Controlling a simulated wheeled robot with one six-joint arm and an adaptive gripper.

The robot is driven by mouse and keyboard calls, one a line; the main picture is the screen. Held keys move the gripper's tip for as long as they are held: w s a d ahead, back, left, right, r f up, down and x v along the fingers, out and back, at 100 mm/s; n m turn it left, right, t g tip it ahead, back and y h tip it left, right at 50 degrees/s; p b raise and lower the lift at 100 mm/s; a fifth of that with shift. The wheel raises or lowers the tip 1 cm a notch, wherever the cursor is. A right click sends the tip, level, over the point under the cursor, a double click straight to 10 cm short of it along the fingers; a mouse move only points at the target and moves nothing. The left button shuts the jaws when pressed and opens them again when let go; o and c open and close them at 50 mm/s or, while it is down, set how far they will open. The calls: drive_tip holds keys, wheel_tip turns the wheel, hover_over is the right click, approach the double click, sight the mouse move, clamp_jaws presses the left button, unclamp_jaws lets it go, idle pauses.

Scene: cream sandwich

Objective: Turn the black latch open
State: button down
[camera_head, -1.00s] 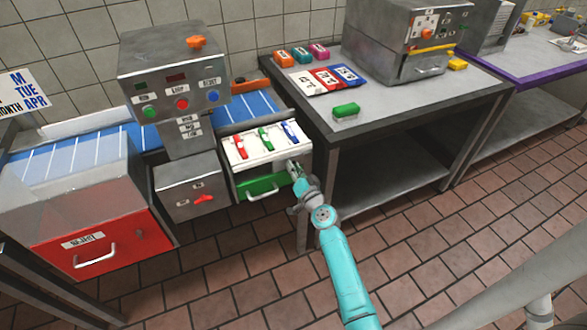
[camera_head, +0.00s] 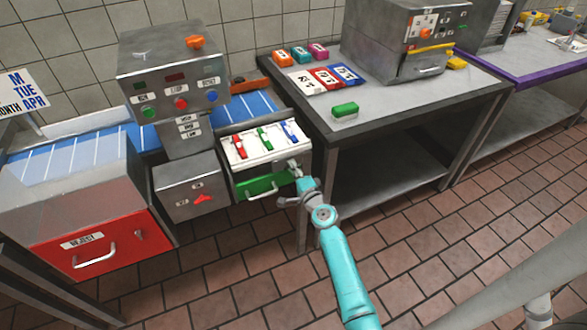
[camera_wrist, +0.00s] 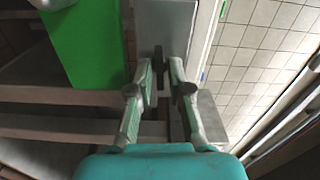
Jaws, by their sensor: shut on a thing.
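The black latch (camera_wrist: 159,54) shows in the wrist view as a small dark piece on a grey metal face, between my fingertips. My gripper (camera_wrist: 164,72) is shut on it. In the head view my gripper (camera_head: 294,168) is at the right end of the front of the metal box with the green drawer (camera_head: 262,186), and the latch cannot be made out there. The green drawer front also shows in the wrist view (camera_wrist: 85,45), left of my fingers. How far the latch is turned cannot be told.
A white panel (camera_head: 250,160) with red, green and blue pieces tops the box. A grey table (camera_head: 390,108) with a green block (camera_head: 345,110) stands close on the right. A red drawer (camera_head: 100,240) is at the left. The tiled floor in front is clear.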

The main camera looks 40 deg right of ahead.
drive_tip(key=shift+m, duration=0.6)
drive_tip(key=c, duration=1.2)
unclamp_jaws()
drive_tip(key=v, duration=1.2)
